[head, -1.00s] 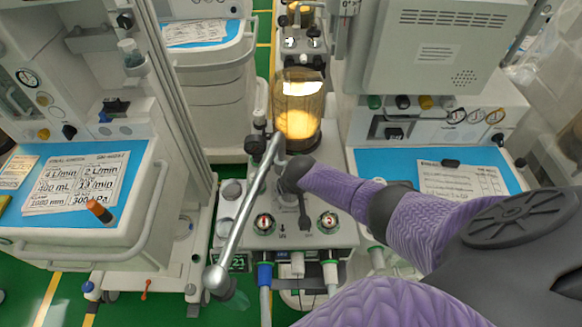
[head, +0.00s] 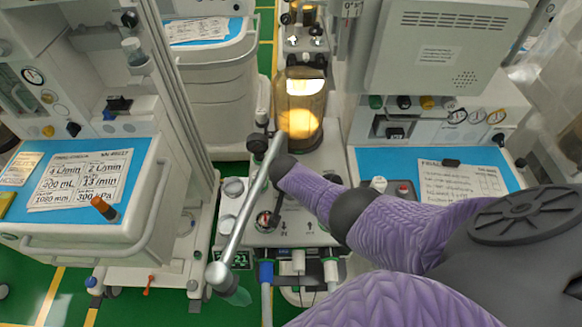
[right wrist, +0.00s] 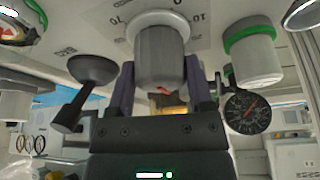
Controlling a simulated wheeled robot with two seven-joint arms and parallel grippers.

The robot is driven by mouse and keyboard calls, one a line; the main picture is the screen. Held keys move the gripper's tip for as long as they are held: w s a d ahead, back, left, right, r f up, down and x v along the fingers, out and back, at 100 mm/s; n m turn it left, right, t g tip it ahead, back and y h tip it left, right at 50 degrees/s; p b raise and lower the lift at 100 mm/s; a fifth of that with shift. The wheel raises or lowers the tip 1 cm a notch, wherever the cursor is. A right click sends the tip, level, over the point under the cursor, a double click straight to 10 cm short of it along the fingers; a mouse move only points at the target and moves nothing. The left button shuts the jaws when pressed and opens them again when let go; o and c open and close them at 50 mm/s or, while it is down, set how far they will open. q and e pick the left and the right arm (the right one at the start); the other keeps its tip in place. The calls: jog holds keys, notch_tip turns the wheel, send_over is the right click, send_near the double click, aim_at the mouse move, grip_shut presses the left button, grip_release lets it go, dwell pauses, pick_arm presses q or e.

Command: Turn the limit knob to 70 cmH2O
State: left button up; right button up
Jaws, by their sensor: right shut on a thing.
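The limit knob (right wrist: 160,52) is a grey ribbed cylinder near the top middle of the right wrist view. Printed numbers stand around its pale base; the visible ones are partly cut off, and I cannot read its setting. My right gripper (right wrist: 159,72) has its two purple fingers on either side of the knob and is shut on it. In the head view my right arm reaches in from the right, and the dark gripper (head: 270,212) is mostly hidden under the wrist, at the left part of the absorber block (head: 312,232). My left gripper is not in view.
A metal bag arm (head: 240,212) slants close on the left of my right gripper. An amber canister (head: 300,122) stands just behind. In the right wrist view, a black mushroom-shaped part (right wrist: 90,78), a green-ringed port (right wrist: 253,52) and a dark gauge (right wrist: 248,111) flank the knob.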

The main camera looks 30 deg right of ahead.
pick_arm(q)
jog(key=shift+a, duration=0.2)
pick_arm(e)
jog(key=shift+w, duration=0.1)
jog(key=o, duration=1.3)
jog(key=shift+c, duration=0.2)
jog(key=p+v, duration=0.3)
jog(key=shift+r, duration=0.2)
jog(key=s+a+p, duration=0.3)
jog(key=s+a, duration=0.5)
jog(key=shift+s+f, duration=0.15)
jog(key=shift+s+a, duration=0.2)
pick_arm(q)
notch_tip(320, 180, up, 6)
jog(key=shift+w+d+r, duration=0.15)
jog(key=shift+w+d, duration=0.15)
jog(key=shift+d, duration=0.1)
pick_arm(e)
jog(key=shift+f, duration=0.1)
